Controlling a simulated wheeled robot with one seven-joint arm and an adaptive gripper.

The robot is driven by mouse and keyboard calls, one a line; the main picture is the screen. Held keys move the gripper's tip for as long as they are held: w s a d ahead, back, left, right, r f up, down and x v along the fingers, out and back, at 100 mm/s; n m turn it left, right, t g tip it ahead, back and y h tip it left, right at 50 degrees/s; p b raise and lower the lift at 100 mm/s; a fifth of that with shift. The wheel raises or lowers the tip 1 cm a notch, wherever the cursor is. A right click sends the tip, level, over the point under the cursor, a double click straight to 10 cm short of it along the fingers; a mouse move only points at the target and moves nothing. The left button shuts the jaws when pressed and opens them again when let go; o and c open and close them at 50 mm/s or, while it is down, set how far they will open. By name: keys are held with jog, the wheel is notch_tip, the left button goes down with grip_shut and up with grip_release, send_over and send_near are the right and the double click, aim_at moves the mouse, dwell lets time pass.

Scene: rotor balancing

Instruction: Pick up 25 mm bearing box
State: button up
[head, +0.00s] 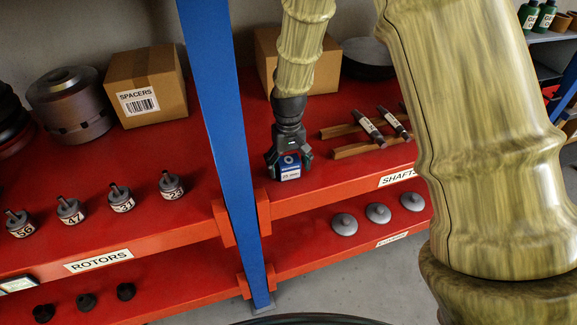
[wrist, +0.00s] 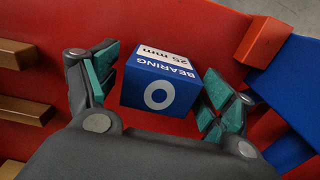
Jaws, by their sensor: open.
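The 25 mm bearing box (head: 289,170) is a small blue and white box on the red upper shelf, just right of the blue post. In the wrist view the box (wrist: 158,88) shows a ring mark and the words "BEARING 25 mm". My gripper (head: 288,168) reaches down over it from behind. In the wrist view my gripper (wrist: 152,90) is open, with one green-padded finger on each side of the box.
The blue post (head: 222,130) stands left of my gripper. Shafts (head: 369,127) lie on wooden rails to the right. A cardboard box (head: 262,55) is behind. Numbered rotors (head: 121,198) stand on the left shelf, and grey discs (head: 378,213) on the lower shelf.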

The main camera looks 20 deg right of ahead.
jog(key=c, duration=1.1)
jog(key=shift+c, duration=0.5)
jog(key=shift+r, duration=0.15)
